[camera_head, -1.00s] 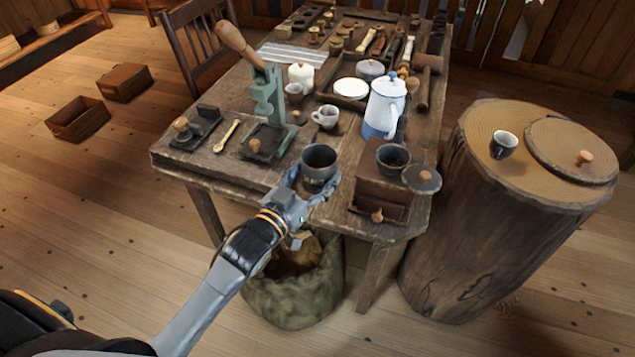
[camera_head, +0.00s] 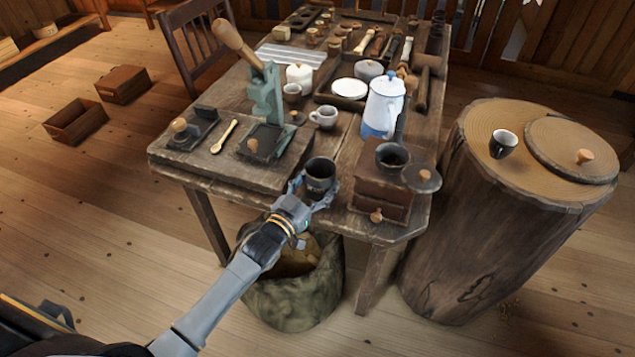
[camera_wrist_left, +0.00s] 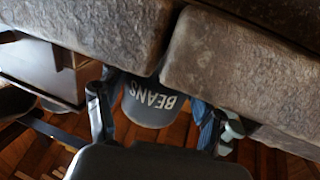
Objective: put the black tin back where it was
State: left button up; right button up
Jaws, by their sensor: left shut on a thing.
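The black tin (camera_head: 320,179) is in my left gripper (camera_head: 316,193), at the table's front edge, between the green press and the wooden grinder box. It looks close to upright, with its open top showing. In the left wrist view the tin (camera_wrist_left: 150,112) carries the word BEANS and sits between the two fingers (camera_wrist_left: 155,118). Part of it is hidden behind the table edge there. I cannot tell whether its base touches anything. My right gripper is not in view.
The worn table (camera_head: 215,93) is crowded. The green press (camera_head: 265,95) stands left of the tin, the wooden grinder box (camera_head: 385,190) right, a white cup (camera_head: 324,117) and blue-white pot (camera_head: 383,104) behind. A sack (camera_head: 295,295) stands below. A stump (camera_head: 480,200) is at right.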

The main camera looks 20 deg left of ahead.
pick_arm(q)
jog(key=shift+f, duration=0.15)
jog(key=o, duration=1.2)
